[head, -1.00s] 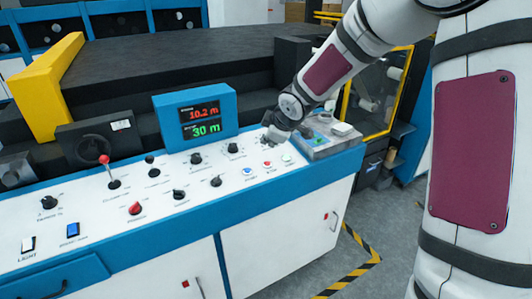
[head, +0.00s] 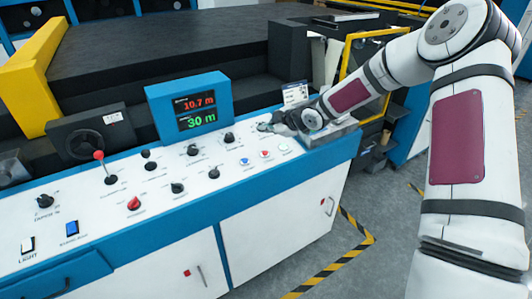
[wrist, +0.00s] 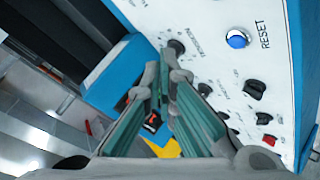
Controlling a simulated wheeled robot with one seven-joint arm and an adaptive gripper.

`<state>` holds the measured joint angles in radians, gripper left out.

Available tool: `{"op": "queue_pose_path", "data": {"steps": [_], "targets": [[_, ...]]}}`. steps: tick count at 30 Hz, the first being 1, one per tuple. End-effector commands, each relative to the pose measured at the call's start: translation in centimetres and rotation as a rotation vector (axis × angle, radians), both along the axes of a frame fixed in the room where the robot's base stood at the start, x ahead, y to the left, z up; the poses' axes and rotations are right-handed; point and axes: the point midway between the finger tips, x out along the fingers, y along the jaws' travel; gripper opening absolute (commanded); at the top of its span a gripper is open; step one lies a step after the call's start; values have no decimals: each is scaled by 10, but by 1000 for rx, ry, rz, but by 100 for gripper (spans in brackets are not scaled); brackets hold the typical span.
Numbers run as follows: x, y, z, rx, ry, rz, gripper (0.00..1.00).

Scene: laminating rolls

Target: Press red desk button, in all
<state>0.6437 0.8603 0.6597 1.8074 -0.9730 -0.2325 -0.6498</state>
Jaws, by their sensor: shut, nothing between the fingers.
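The red desk button (head: 265,154) is a small round button on the sloping white control panel (head: 105,218), between a blue button (head: 245,161) and a pale green one (head: 284,147). My gripper (head: 264,127) is shut and empty, over the back right of the panel, behind the button row and apart from the red button. In the wrist view my closed fingers (wrist: 164,88) point along the panel. A blue button marked RESET (wrist: 237,39) shows to their right there. I cannot make out the red button in that view.
A blue-framed display (head: 190,105) stands at the panel's back edge, reading 10.7 m and 30 m. Several black knobs, a red knob (head: 134,203) and a red-topped lever (head: 99,156) stick up from the panel. A small sign (head: 295,93) stands behind my gripper.

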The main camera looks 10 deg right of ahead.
Motion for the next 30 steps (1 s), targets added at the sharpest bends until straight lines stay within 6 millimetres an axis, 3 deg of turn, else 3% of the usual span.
{"op": "queue_pose_path", "data": {"steps": [7, 21, 30], "targets": [[2, 1, -10, -1, 3, -1, 0], [12, 4, -69, -1, 4, 0, 0], [14, 5, -86, -1, 2, -1, 0]]}}
